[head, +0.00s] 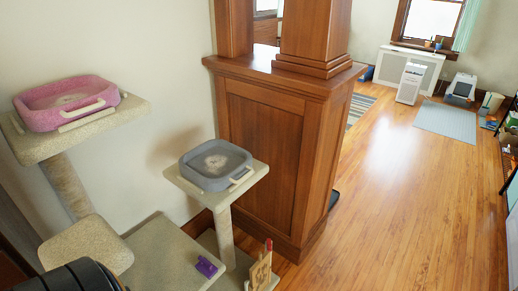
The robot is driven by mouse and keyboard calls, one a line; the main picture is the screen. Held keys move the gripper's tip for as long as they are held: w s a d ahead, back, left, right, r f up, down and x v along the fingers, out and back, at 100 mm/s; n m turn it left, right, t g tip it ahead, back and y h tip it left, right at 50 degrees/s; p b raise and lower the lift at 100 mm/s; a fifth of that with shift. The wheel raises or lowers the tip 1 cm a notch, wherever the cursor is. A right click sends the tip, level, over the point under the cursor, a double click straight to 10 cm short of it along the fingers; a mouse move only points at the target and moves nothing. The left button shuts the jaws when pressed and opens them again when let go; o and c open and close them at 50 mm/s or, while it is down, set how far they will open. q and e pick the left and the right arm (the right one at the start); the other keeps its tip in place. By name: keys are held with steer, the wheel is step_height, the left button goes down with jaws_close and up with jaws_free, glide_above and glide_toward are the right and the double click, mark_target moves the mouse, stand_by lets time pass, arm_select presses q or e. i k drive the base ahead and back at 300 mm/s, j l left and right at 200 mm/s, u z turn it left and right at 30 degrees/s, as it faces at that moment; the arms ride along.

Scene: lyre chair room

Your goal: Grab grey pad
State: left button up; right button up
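The grey pad (215,163) is a shallow, rounded grey tray shape with a light patch in its middle and a pale handle at its front right. It lies on the small right-hand platform (259,172) of a beige cat tree, in the middle of the head view. Nothing is touching it from above. Neither of my grippers can be made out in the head view. A dark rounded part at the bottom left seems to be mine.
A pink tray-like pad (68,101) lies on the higher left platform (128,108). A wooden pillar base (268,125) stands right behind the grey pad. A purple object (207,267) lies on the lower platform. Wooden floor (400,215) is open at right.

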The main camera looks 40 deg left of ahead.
mark_target(215, 165)
steer(key=i+u, duration=0.25)
steer(key=i, duration=0.25)
steer(key=i+l+u, duration=0.25)
steer(key=i, duration=0.2)
steer(key=i+l+u, duration=0.3)
steer(key=i, duration=0.15)
